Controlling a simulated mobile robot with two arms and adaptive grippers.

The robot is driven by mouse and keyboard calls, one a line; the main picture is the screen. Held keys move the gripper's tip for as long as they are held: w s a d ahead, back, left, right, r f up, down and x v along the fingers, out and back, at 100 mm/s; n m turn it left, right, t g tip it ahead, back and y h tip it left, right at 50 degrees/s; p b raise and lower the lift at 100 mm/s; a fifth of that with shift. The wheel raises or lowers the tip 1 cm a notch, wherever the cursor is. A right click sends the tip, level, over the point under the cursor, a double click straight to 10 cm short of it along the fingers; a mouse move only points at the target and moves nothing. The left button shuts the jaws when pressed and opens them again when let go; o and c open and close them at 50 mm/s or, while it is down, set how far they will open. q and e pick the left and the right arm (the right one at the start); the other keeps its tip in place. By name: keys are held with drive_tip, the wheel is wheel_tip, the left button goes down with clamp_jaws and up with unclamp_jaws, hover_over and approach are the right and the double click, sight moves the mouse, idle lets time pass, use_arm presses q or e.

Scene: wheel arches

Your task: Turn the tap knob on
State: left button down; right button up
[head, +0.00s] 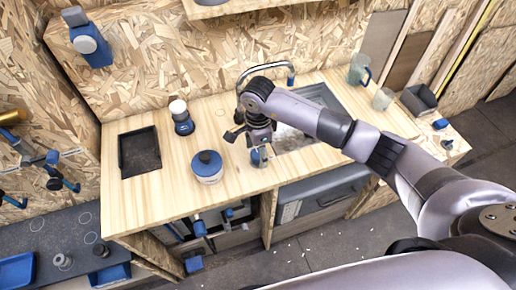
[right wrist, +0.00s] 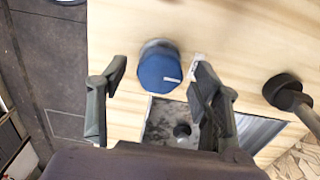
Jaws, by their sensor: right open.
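A blue round knob with a short white line on top (right wrist: 160,70) stands on the wooden counter beside the sink; I take it for the tap knob. In the head view it shows at the counter's front edge (head: 257,157), partly hidden by my gripper. My right gripper (head: 250,138) is open above it. In the right wrist view the fingers (right wrist: 160,75) stand on either side of the knob, with gaps visible. The curved metal tap spout (head: 264,66) rises behind my wrist. The sink (head: 318,97) is partly covered by my arm. My left gripper is out of view.
A white jar with a blue lid (head: 208,170) stands left of the knob. Farther left are a blue-and-white canister (head: 181,120) and a dark recessed tray (head: 139,152). A clear jug (head: 358,70) and a glass (head: 383,98) stand right of the sink.

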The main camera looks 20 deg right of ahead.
drive_tip(key=shift+f, duration=0.2)
drive_tip(key=c, duration=1.2)
drive_tip(key=shift+o, duration=0.2)
